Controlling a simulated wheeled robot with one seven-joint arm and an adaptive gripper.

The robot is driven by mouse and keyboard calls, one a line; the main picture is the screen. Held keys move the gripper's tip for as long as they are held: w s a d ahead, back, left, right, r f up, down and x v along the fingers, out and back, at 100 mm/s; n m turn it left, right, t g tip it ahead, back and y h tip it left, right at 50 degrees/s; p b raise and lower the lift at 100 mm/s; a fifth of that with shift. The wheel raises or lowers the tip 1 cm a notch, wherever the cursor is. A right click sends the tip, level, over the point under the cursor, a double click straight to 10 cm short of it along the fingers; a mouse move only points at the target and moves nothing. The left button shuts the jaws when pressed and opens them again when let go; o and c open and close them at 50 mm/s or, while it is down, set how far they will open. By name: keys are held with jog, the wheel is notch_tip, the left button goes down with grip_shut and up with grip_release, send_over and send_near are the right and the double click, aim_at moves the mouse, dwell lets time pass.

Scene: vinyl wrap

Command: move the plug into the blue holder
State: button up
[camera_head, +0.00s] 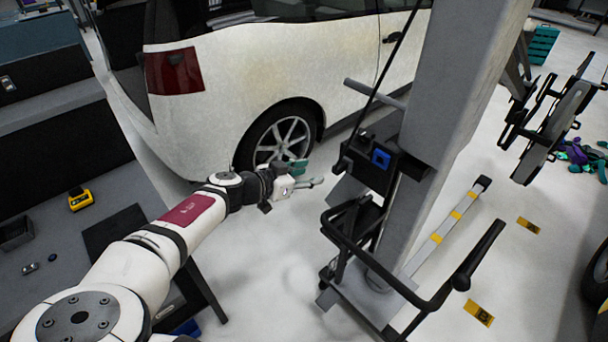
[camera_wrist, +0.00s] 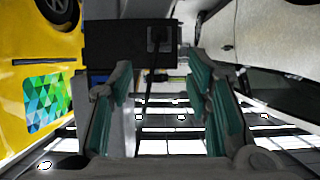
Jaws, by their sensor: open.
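A black box (camera_head: 372,163) is mounted on the grey post and carries a blue square holder (camera_head: 381,158) on its face. What looks like the plug (camera_head: 343,164) is a dark piece at the box's left end, with a black cable running upward. In the wrist view the dark plug (camera_wrist: 158,40) sits on the black box (camera_wrist: 112,42), beyond the fingertips. A bit of blue (camera_wrist: 97,77) shows there, partly hidden by a finger. My gripper (camera_head: 307,174) is open and empty, left of the box and apart from it; its teal-padded fingers (camera_wrist: 158,68) spread in the wrist view.
A white car (camera_head: 240,75) stands behind my arm. The grey post (camera_head: 455,110) rises from a wheeled base with a black bent handle (camera_head: 400,285). A workbench (camera_head: 60,235) with a yellow tool (camera_head: 80,199) is at left. The floor below my gripper is clear.

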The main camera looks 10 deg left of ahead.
aim_at(334, 170)
jog(key=b+x, duration=0.5)
jog(key=x, duration=0.7)
jog(key=shift+w+d+f, duration=0.1)
jog(key=shift+w+f, duration=0.05)
jog(key=shift+f, duration=0.1)
jog(key=shift+c, duration=0.2)
grip_shut()
jog(key=c, duration=0.9)
grip_release()
grip_shut()
jog(key=shift+s+a+p, duration=0.4)
jog(key=shift+s+a, duration=0.1)
jog(key=shift+s, duration=0.15)
jog(key=s+a+p, duration=0.2)
jog(key=s+a, duration=0.2)
jog(key=s, duration=0.1)
jog(key=shift+s, duration=0.15)
